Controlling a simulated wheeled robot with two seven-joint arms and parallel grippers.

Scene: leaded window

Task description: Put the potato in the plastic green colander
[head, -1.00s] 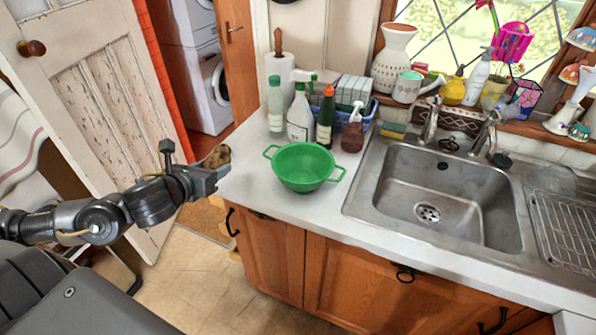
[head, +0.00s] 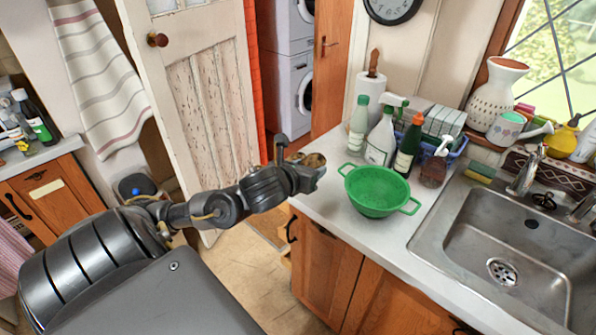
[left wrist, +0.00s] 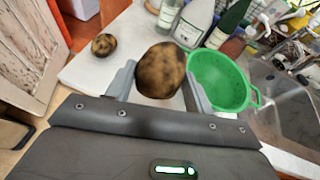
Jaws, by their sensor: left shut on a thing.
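My left gripper (head: 312,176) is over the left end of the counter, to the left of the colander. It is shut on a brown, dark-blotched potato (left wrist: 160,71), which sits between the two fingers in the left wrist view. A second, similar potato (left wrist: 104,45) lies on the counter to the left in that view. In the head view, brown potato skin (head: 315,159) shows just above the fingertips; I cannot tell which potato it is. The green plastic colander (head: 377,192) stands upright on the counter and looks empty; it also shows in the left wrist view (left wrist: 222,82). My right gripper is out of view.
Several bottles, including a white spray bottle (head: 381,140) and a dark green bottle (head: 408,150), stand close behind the colander. A metal sink (head: 510,235) is to its right. The counter (head: 345,228) is clear in front of the colander.

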